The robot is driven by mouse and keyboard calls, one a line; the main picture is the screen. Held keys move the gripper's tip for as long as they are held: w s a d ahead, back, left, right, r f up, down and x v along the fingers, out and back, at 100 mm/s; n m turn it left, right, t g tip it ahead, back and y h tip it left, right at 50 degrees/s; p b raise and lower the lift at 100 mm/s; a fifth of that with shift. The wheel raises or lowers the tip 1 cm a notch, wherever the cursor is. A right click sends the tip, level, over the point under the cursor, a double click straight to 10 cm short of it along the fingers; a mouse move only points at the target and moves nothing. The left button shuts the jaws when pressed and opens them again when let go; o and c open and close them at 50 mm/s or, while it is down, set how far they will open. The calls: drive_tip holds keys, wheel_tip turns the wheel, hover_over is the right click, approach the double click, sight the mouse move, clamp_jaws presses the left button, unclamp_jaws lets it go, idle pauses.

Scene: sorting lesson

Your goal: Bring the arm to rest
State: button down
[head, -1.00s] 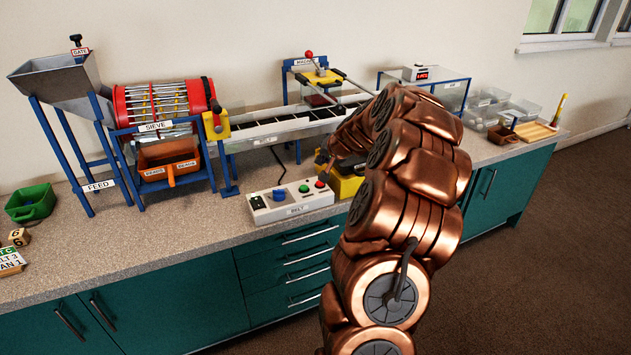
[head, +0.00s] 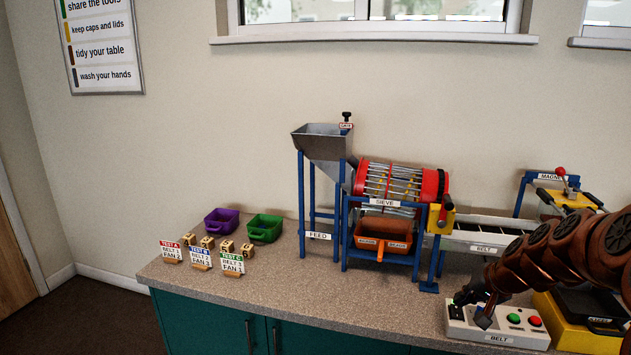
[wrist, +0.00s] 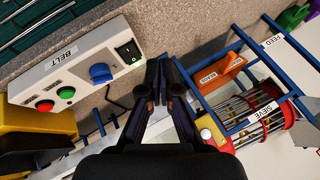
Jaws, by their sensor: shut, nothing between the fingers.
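My copper arm (head: 560,245) comes in from the right edge of the head view and reaches left over the bench. My gripper (wrist: 161,68) is shut and empty, its dark fingertips together in the middle of the wrist view. In the head view it appears as a dark shape in front of the white belt control box (head: 500,333), partly covering its left end. The box also shows at the left of the wrist view (wrist: 75,75), with a blue knob, a black switch and green and red buttons. I cannot tell whether the fingers touch it.
The sieve drum (head: 392,183), feed hopper (head: 322,142) and orange beads bin (head: 383,238) stand left of my arm. The belt (head: 482,235) runs behind it. A purple tub (head: 221,221), green tub (head: 264,228) and test cards sit farther left. Bare counter (head: 310,285) lies between.

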drive_tip(key=s+a+n+g+y, duration=0.1)
drive_tip(key=s+a+n+g, duration=0.3)
drive_tip(key=s+a, duration=1.2)
drive_tip(key=s+a+f+n+g+h, duration=0.1)
drive_tip(key=s+a+g+h, duration=0.15)
drive_tip(key=s, duration=0.85)
drive_tip(key=s+a+f+n+g+h, duration=0.1)
drive_tip(key=s+n+g, duration=0.15)
drive_tip(key=s, duration=0.85)
drive_tip(key=s+p+v, duration=0.1)
drive_tip(key=p+v, duration=1.2)
drive_tip(key=v, duration=0.1)
drive_tip(key=shift+s+d+r+m+t, duration=0.15)
drive_tip(key=shift+s+d+m+t, duration=0.15)
drive_tip(key=shift+s+m, duration=0.1)
